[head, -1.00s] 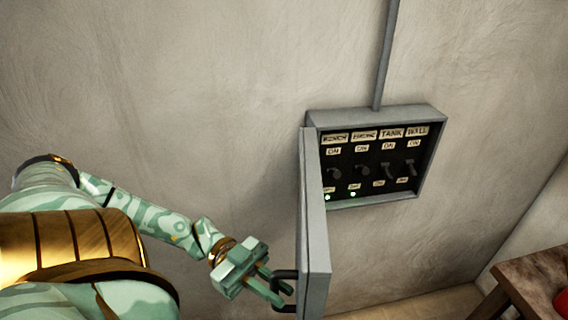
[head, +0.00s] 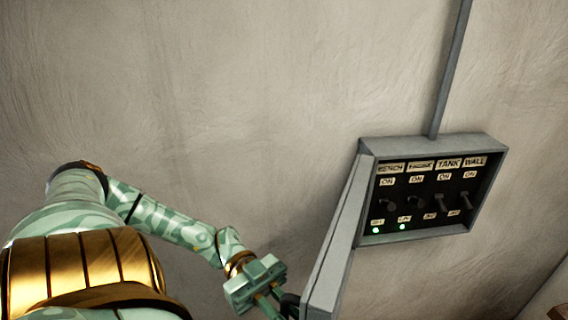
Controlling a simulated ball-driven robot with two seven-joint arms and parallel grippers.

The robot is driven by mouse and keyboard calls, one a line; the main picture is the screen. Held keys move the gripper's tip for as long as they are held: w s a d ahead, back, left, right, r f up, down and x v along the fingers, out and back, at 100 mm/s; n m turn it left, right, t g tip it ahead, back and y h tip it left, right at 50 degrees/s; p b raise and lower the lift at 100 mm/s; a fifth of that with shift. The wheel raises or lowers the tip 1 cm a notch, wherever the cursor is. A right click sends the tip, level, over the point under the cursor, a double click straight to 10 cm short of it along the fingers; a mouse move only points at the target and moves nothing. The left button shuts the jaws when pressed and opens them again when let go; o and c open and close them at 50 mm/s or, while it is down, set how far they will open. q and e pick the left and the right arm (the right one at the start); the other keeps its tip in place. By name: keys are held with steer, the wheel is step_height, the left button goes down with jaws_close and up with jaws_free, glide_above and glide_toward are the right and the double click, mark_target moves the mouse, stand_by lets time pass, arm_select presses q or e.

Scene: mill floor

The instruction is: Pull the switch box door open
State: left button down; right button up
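The grey switch box (head: 430,140) is on the wall at the right. Its door (head: 341,240) is hinged on the left side and stands swung wide open, away from the box. Inside is a black panel (head: 425,200) with several switches under labels. Two green lights glow at its lower left. My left gripper (head: 279,306) is at the door's dark handle (head: 290,304), near the bottom edge of the picture. The fingertips are partly cut off, and whether they are closed on the handle is hard to see. My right gripper is out of view.
A grey conduit (head: 450,70) runs up the wall from the box. The plaster wall (head: 200,90) around it is bare. A corner of a wooden table (head: 545,303) shows at the bottom right.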

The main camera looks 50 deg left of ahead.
arm_select(q)
steer(key=shift+f, duration=0.15)
steer(key=c, duration=1.8)
jaws_free()
steer(key=shift+a, duration=0.1)
steer(key=a, duration=0.5)
steer(key=a+b, duration=0.1)
steer(key=a, duration=1)
steer(key=shift+s+a, duration=0.15)
steer(key=shift+s, duration=0.15)
